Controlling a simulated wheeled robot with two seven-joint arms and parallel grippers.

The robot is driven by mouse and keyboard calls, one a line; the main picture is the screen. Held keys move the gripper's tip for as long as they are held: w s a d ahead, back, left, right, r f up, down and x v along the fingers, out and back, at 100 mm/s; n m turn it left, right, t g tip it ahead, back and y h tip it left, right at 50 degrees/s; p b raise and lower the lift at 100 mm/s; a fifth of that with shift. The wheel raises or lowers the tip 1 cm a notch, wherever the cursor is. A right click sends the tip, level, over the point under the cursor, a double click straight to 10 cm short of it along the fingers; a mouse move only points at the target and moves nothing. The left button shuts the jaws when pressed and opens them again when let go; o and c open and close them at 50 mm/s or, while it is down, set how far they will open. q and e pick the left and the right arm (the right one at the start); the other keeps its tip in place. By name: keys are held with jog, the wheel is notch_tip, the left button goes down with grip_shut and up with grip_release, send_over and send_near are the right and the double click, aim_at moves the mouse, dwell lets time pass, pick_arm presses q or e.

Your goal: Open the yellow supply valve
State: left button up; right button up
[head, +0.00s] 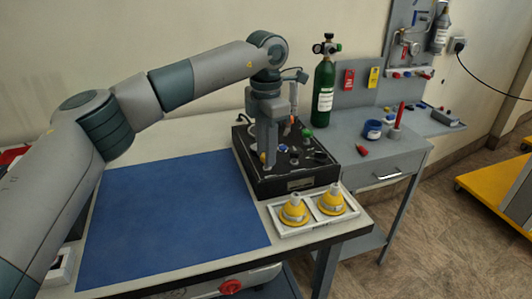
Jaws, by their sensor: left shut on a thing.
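The black oxygen trainer box (300,184) stands at the right part of the near table, with several small knobs and fittings on its top. My left gripper (267,160) points down over the left front of this top. Its jaws are shut on a small yellow part, the yellow supply valve (263,157), of which only a bit shows beside the fingers. The fingers hide most of the valve, so how far it is turned cannot be told. A green knob (307,133) sits farther back on the box. My right gripper is not in view.
A white tray (282,232) with two yellow cone-shaped items stands in front of the box. A blue mat (175,220) lies clear to the left. A green cylinder (323,95) stands behind the box, beside a grey workbench (385,172) with small items.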

pick_arm(q)
jog(key=n+b, duration=0.1)
jog(key=n, duration=0.2)
jog(key=shift+n, duration=0.4)
jog(key=shift+r+n+b, duration=0.1)
jog(key=shift+n+b, duration=0.4)
jog(key=shift+n, duration=1.2)
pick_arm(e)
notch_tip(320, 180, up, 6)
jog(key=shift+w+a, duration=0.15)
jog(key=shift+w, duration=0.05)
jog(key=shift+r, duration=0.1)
pick_arm(q)
jog(key=o, duration=1)
jog(key=shift+o, duration=0.2)
jog(key=shift+r, duration=0.1)
